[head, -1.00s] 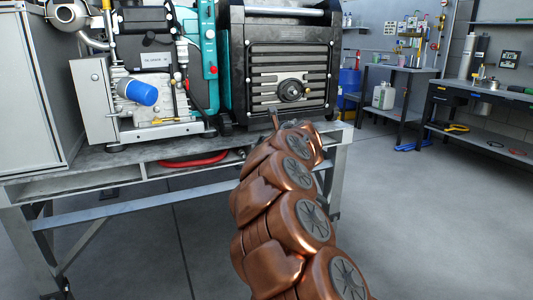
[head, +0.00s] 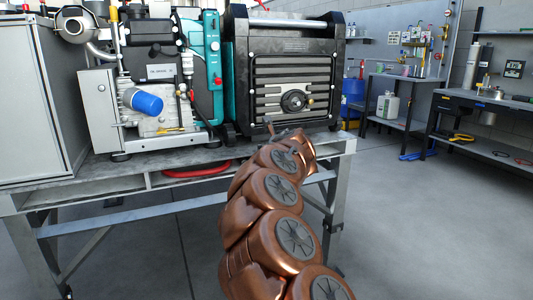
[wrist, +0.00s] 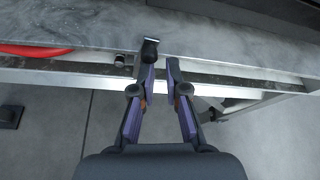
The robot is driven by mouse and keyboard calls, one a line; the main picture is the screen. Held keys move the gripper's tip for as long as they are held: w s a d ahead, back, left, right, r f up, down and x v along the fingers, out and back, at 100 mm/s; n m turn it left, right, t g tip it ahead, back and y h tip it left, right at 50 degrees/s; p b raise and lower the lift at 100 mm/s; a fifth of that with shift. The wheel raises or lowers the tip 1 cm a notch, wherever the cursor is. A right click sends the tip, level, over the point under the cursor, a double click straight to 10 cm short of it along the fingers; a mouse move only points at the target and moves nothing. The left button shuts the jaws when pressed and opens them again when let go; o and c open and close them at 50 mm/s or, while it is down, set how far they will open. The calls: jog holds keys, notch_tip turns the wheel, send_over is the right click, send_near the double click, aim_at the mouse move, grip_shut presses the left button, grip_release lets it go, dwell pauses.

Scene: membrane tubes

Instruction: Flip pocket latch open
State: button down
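The machine stands on a grey metal table (head: 130,173). A teal and grey machine with a blue cylinder (head: 143,102) is to its left. A red hose (head: 195,171) lies on the table's lower level. A workbench (head: 480,125) stands at right. The floor between is clear.

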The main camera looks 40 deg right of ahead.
notch_tip(320, 180, up, 2)
jog(key=shift+w+a, duration=0.1)
jog(key=shift+f, duration=0.1)
notch_tip(320, 180, down, 5)
jog(key=d+b, duration=0.1)
jog(key=b, duration=0.3)
jog(key=p+v, duration=0.2)
jog(key=v, duration=0.8)
jog(key=shift+s+f+p, duration=0.3)
jog(key=shift+s+p, duration=0.05)
